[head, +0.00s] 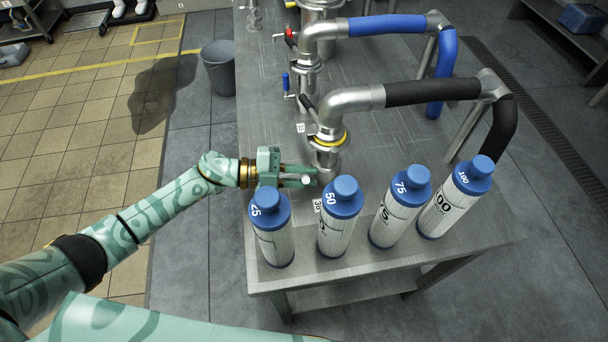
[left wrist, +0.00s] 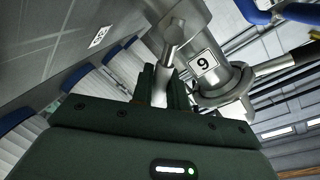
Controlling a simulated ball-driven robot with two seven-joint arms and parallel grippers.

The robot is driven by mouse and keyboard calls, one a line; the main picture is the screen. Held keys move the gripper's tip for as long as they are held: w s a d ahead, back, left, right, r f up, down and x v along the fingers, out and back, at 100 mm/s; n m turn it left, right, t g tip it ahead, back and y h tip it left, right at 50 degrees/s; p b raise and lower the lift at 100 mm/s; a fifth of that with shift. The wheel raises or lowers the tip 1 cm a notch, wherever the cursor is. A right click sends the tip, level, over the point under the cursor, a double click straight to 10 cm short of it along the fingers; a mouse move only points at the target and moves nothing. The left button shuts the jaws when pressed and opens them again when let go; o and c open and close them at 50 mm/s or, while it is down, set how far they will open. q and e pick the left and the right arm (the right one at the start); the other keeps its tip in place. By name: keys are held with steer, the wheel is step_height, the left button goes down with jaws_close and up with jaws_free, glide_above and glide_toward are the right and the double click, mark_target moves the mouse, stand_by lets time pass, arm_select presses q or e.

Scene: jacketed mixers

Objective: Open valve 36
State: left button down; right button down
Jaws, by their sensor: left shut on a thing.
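My left gripper (head: 306,176) is shut on a grey metal valve handle (head: 308,180) at the near end of the pipe run, just behind the bottles. My right gripper is out of view.
Several white bottles with blue caps, such as the 50 bottle (head: 340,215), stand along the near edge of the steel table (head: 400,265). A black-sleeved pipe (head: 430,92) and a blue-sleeved pipe (head: 385,25) arch over it. A grey bin (head: 220,70) stands on the floor at left.

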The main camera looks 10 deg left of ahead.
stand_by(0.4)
arm_select(q)
steer(key=c, duration=1.4)
jaws_free()
steer(key=shift+c, duration=0.2)
steer(key=v, duration=1.6)
steer(key=shift+a, duration=0.25)
steer(key=shift+w, duration=0.1)
steer(key=shift+c, duration=0.2)
